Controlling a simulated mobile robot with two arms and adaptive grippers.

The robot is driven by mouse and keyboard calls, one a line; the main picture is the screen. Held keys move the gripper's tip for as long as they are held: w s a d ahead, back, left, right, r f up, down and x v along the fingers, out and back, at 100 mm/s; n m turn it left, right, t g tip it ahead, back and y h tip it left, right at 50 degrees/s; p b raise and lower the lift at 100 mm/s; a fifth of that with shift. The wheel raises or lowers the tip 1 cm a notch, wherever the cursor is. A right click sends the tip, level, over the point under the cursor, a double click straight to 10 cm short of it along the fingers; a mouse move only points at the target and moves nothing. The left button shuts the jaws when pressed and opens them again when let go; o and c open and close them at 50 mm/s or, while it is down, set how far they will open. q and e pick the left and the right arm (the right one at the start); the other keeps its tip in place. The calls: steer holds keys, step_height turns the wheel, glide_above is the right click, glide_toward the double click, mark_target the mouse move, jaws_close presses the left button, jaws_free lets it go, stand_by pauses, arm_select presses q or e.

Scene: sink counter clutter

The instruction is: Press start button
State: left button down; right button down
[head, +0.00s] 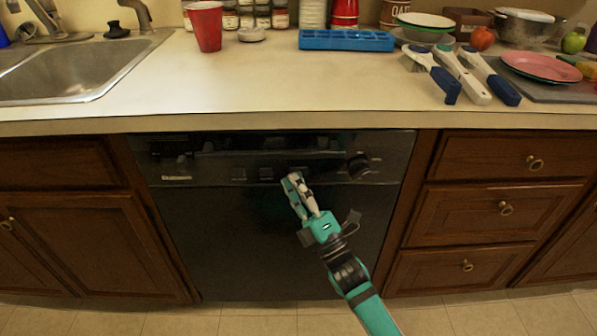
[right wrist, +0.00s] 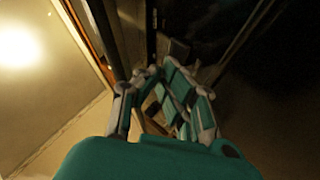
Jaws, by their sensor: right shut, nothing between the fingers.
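The black dishwasher (head: 220,235) is set under the counter between wooden cabinets. Its control panel (head: 210,160) runs along the top of its front, with several small dark buttons (head: 266,173) and a round dark knob (head: 360,166) at the right. My right gripper (head: 291,178) is shut and empty, its fingertips at the lower part of the panel, to the right of the buttons. Whether it touches the panel I cannot tell. In the right wrist view the shut fingers (right wrist: 165,80) point towards the dark front. No start label is readable. My left gripper is not in view.
The counter (head: 250,95) juts out above the panel. A sink (head: 70,75) is at the left.

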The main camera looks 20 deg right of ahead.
steer(key=shift+w+d, duration=0.1)
steer(key=shift+w, duration=0.15)
steer(key=shift+s, duration=0.1)
stand_by(0.5)
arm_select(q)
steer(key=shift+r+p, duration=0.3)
arm_select(e)
steer(key=shift+s+a, duration=0.2)
steer(key=shift+s, duration=0.55)
steer(key=shift+s, duration=0.1)
